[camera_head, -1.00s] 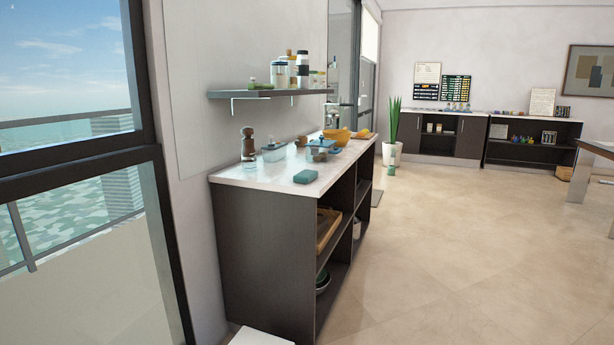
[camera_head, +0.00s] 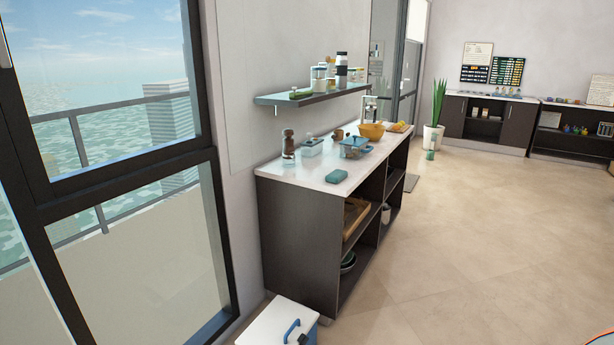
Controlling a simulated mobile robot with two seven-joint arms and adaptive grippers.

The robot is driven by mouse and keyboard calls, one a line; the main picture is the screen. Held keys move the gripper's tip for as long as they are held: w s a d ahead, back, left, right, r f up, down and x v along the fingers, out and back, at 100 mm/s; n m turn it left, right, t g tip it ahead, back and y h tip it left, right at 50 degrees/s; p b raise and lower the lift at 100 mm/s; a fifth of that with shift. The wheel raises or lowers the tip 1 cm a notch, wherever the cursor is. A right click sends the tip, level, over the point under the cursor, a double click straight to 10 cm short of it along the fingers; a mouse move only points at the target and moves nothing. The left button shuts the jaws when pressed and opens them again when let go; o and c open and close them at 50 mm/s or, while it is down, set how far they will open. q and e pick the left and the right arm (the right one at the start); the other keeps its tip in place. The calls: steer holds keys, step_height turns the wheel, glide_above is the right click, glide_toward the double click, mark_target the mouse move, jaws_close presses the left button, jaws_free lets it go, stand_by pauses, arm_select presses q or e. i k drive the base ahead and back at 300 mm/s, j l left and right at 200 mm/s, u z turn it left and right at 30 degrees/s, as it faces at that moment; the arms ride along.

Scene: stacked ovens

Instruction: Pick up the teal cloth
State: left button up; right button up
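A small folded teal cloth (camera_head: 337,176) lies on the white top of the dark counter (camera_head: 298,173), close to its front edge. It is in the middle of the head view, some distance off. Nothing touches it from above. Neither of my grippers shows in the view, so their state is hidden.
A pepper mill (camera_head: 288,146), a lidded container (camera_head: 312,147), a blue pot (camera_head: 354,147) and a yellow bowl (camera_head: 371,131) share the counter. A shelf (camera_head: 315,94) hangs above. A white box with a blue handle (camera_head: 278,325) stands before the counter. The floor on the right is clear.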

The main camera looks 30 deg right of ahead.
mark_target(338, 175)
steer(key=i+l+u, duration=0.1)
steer(key=l+u, duration=0.2)
steer(key=i+l+u, duration=0.1)
steer(key=l+u, duration=0.25)
steer(key=l, duration=0.2)
steer(key=l+u, duration=0.3)
steer(key=l, duration=1.65)
